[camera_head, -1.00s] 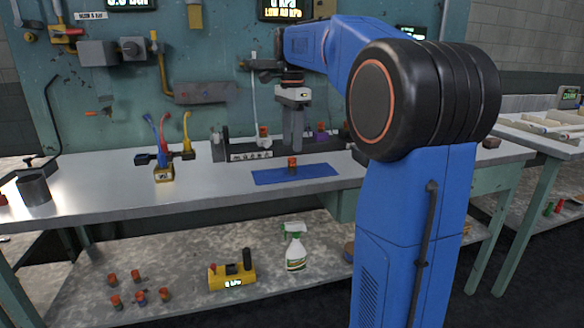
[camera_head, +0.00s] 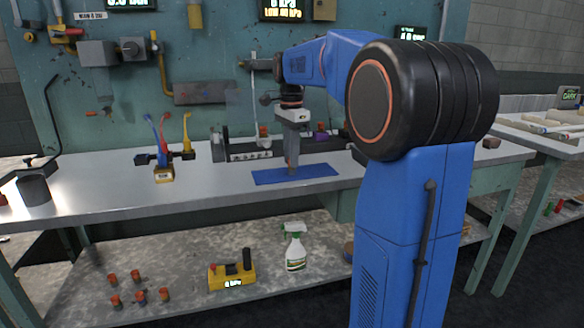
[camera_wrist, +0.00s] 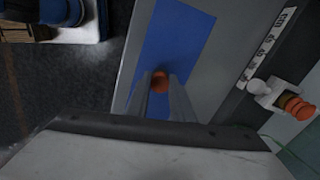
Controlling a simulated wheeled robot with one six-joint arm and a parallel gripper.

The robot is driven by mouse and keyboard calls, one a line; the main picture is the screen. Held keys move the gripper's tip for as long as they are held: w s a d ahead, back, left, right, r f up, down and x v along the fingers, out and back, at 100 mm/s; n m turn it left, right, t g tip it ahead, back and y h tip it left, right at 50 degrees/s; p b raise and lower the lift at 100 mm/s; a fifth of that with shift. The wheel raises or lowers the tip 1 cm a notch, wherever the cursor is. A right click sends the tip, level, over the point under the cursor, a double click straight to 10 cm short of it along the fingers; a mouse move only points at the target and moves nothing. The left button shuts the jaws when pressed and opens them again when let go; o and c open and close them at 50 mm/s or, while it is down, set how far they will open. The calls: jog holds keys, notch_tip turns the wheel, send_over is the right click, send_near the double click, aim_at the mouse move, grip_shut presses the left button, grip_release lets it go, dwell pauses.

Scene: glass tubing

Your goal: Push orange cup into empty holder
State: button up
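An orange cup (camera_wrist: 160,80) stands on the blue mat (camera_head: 265,178), between the fingertips of my gripper (camera_wrist: 161,88) in the wrist view. My gripper (camera_head: 292,165) points straight down in the head view, its fingertips at the mat, and hides most of the cup. The fingers stand apart, one on each side of the cup; whether they touch it is not clear. Behind the mat is a dark rack with a white label strip (camera_head: 251,156). A white fitting (camera_wrist: 262,90) with orange parts sticks out near it in the wrist view. I cannot make out an empty holder.
A dark cylinder (camera_head: 34,188) stands at the far left of the bench. The bench between stand and mat is clear.

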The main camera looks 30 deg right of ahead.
grip_shut()
